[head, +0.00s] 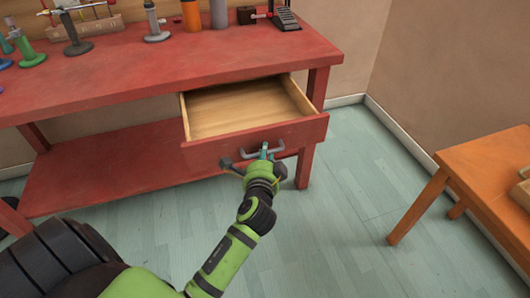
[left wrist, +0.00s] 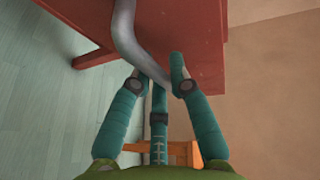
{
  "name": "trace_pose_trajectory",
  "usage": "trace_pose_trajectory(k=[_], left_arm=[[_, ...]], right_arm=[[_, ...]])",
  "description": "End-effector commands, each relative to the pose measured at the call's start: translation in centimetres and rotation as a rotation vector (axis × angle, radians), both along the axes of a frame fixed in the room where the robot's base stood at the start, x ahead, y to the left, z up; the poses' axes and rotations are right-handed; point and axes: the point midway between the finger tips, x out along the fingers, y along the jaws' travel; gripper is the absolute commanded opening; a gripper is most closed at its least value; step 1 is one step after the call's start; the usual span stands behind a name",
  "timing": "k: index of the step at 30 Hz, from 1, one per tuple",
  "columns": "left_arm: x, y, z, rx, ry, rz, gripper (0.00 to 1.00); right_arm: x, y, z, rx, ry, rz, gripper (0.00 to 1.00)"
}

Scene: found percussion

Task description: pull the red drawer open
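The red drawer (head: 215,153) stands pulled out from the red workbench, with its bare wooden inside showing and nothing seen in it. Its grey curved handle (head: 243,156) is on the front face. My left gripper (head: 266,153) is at the handle, with its teal fingers around the bar. In the left wrist view, the grey handle (left wrist: 125,35) runs down between the teal fingers of the gripper (left wrist: 160,78), which look closed on it. The fingers partly hide the handle's lower end. My right gripper is in neither view.
The red workbench (head: 130,60) carries several tools and bottles along its back, and a lower shelf (head: 110,165) lies beneath. An orange table (head: 485,165) stands at the right. The pale blue-green floor between is clear.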

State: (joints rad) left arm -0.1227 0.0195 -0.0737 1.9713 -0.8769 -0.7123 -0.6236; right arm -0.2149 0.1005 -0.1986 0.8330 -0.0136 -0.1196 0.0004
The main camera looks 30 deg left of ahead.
Motion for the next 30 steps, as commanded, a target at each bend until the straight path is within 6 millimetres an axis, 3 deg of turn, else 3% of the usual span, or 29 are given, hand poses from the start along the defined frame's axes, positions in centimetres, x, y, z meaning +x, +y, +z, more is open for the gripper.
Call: trace_pose_trajectory(k=[14,30], left_arm=[[-0.8,-0.4,0.0,-0.001,0.003,-0.001,0.30],[-9.6,-4.8,2.0,-0.002,0.002,0.001,0.30]], right_arm=[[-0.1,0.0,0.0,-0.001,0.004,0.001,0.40],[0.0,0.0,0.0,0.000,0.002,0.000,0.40]])
